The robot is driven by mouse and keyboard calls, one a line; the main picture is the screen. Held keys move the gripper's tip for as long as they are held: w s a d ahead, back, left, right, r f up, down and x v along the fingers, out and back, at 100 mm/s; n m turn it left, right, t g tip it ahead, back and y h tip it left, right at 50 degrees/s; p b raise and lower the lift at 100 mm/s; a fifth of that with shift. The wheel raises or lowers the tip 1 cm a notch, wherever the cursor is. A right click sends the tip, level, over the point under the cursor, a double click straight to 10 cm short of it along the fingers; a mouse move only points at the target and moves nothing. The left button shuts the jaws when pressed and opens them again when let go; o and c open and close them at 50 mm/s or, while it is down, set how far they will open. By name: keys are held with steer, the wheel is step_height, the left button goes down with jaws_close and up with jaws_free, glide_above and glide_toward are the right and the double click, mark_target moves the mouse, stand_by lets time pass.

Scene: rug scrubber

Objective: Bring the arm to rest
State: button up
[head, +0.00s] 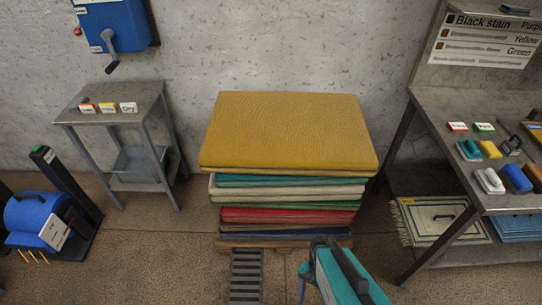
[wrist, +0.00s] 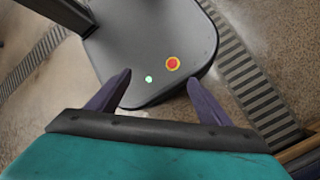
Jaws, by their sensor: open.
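My gripper (wrist: 158,88) is open in the wrist view, with its two dark purple fingers wide apart and nothing between them. It points down over my own dark base, which has a red button and a small green light. In the head view my teal arm (head: 342,278) shows at the bottom edge, a little right of the middle, in front of the stack of folded rugs (head: 288,130). It looks apart from the stack. The rest of the arm is out of the picture.
A small grey table (head: 140,93) with three labelled blocks stands at left, beside a blue roller machine (head: 35,218). A workbench (head: 440,105) with brushes and blocks stands at right, with rugs on its lower shelf. A floor grate (head: 245,275) lies before the stack.

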steer(key=n, duration=0.3)
steer(key=d+n, duration=0.1)
steer(key=n, duration=0.4)
steer(key=shift+d+f+n+t+h, duration=0.3)
steer(key=shift+d+n+t+h, duration=0.1)
stand_by(0.9)
